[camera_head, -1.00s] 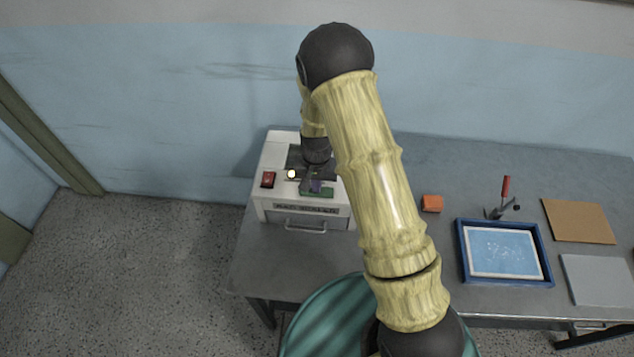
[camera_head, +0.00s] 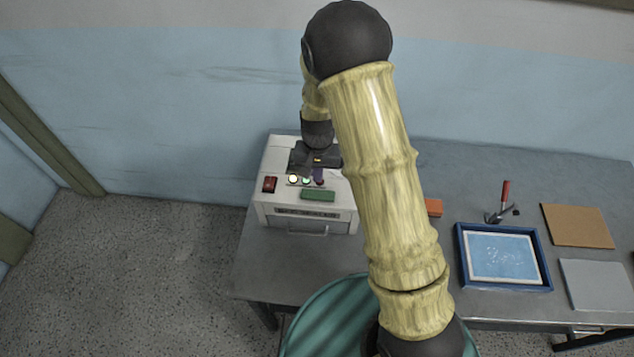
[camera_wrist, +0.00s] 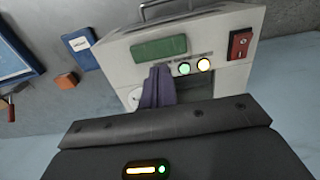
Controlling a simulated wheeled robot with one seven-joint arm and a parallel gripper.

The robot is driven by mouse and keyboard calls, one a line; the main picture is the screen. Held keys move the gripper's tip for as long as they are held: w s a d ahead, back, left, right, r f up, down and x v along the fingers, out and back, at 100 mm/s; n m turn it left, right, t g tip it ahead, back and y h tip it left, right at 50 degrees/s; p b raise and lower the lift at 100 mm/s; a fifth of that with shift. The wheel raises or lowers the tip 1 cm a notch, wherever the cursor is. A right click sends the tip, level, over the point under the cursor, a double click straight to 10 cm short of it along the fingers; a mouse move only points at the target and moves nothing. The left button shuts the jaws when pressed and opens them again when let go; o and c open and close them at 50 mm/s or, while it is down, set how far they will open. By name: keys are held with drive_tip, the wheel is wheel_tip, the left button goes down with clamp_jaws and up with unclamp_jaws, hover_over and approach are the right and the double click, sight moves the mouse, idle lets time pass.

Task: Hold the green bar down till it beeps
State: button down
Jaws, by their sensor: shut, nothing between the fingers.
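The green bar (camera_head: 318,195) lies on the sloping front of a white machine (camera_head: 270,212). It also shows whole and uncovered in the wrist view (camera_wrist: 159,48). My gripper (camera_head: 318,177) has its purple fingers closed together and empty. It stands behind the bar, over the machine's top, apart from the bar. In the wrist view the fingertips (camera_wrist: 160,70) appear just short of the bar's edge. Beside them a green lamp (camera_wrist: 184,68) and a pale yellow lamp (camera_wrist: 203,65) are lit. How high the tips are above the panel is hard to tell.
A red switch (camera_head: 269,184) is on the machine's left, a handle (camera_head: 307,229) on its front. On the grey table (camera_head: 400,310) to the right are an orange block (camera_head: 434,207), a blue-framed tray (camera_head: 503,257), a red-handled tool (camera_head: 504,195) and two flat boards (camera_head: 577,225).

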wheel_tip(320, 180, up, 6)
drive_tip(key=b, duration=0.1)
drive_tip(key=shift+r+b, duration=0.2)
drive_tip(key=shift+b, duration=0.1)
idle(0.3)
drive_tip(key=s+d+r+n+t+b, duration=0.1)
drive_tip(key=s+d+b, duration=0.1)
drive_tip(key=s+d, duration=0.3)
drive_tip(key=s+d+r+n+t+b, duration=0.1)
drive_tip(key=s+d, duration=0.4)
drive_tip(key=s, duration=0.5)
drive_tip(key=shift+s+r+b, duration=0.35)
drive_tip(key=shift+s+r, duration=0.05)
drive_tip(key=shift+r, duration=0.15)
drive_tip(key=shift+d, duration=0.15)
drive_tip(key=shift+s, duration=0.1)
